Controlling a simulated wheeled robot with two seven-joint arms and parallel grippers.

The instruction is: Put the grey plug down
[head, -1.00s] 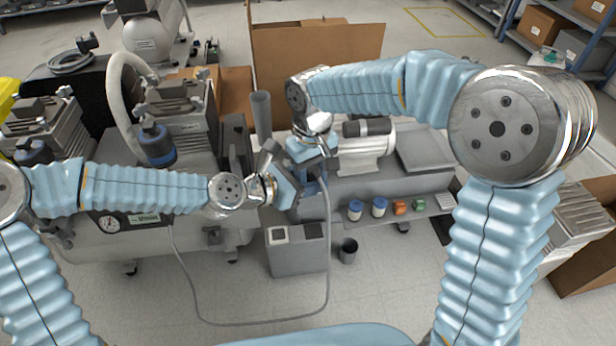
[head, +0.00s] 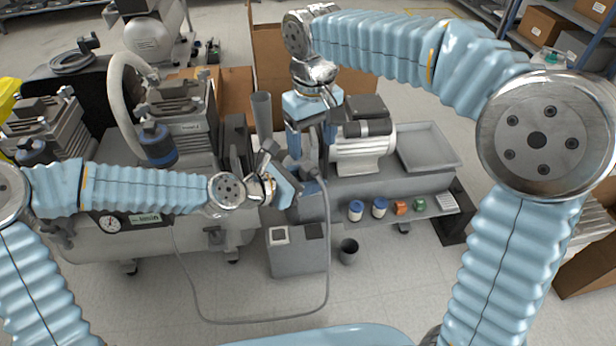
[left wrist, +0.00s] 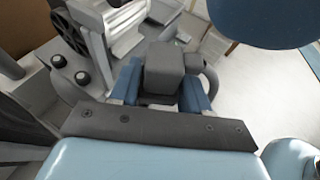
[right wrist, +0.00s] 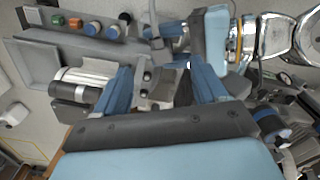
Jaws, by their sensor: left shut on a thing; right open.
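My left gripper (head: 288,170) is shut on the grey plug (left wrist: 163,68). In the left wrist view the blocky plug sits between the blue fingers. In the head view the plug (head: 308,164) is small and partly covered, and its grey cable (head: 328,230) hangs down and loops over the floor to the left. My right gripper (head: 311,145) is open, pointing down just above and behind the plug. In the right wrist view, small grey parts (right wrist: 148,82) show between its spread fingers; whether it touches the plug cannot be told.
A grey bench with a motor (head: 362,150), a shallow tray (head: 430,145) and a shelf of small jars (head: 379,207) stands at right. A grey cabinet (head: 298,255) and dark cup (head: 348,250) are in front. The compressor (head: 150,235) fills the left.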

